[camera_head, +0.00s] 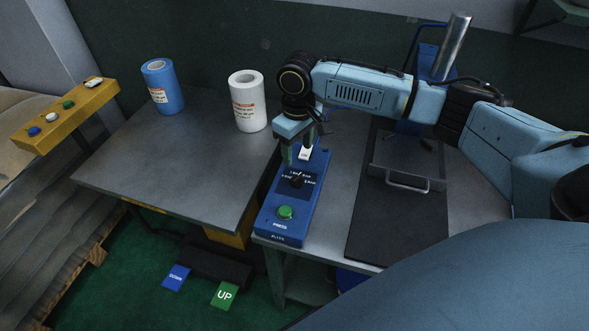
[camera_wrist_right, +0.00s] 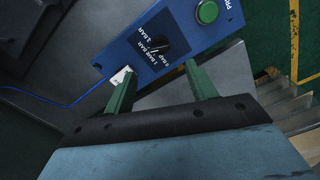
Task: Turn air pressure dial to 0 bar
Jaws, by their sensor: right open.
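The blue control box (camera_head: 290,205) stands on the right-hand table. Its black air pressure dial (camera_head: 296,181) sits on a dark panel with bar markings, between a white switch (camera_head: 305,153) and a green PRESS button (camera_head: 285,213). The dial also shows in the right wrist view (camera_wrist_right: 158,46), just beyond my fingertips; its exact setting is too small to tell. My right gripper (camera_head: 298,152) is over the switch end of the box. Its two green fingers (camera_wrist_right: 160,74) are apart with nothing between them, and the dial is not between them. My left gripper is out of view.
A black mat (camera_head: 368,228) and a metal tray with a handle (camera_head: 408,184) lie right of the box. A white roll (camera_head: 247,101) and a blue roll (camera_head: 162,87) stand on the left table (camera_head: 185,170). A yellow button bar (camera_head: 65,115) is at far left.

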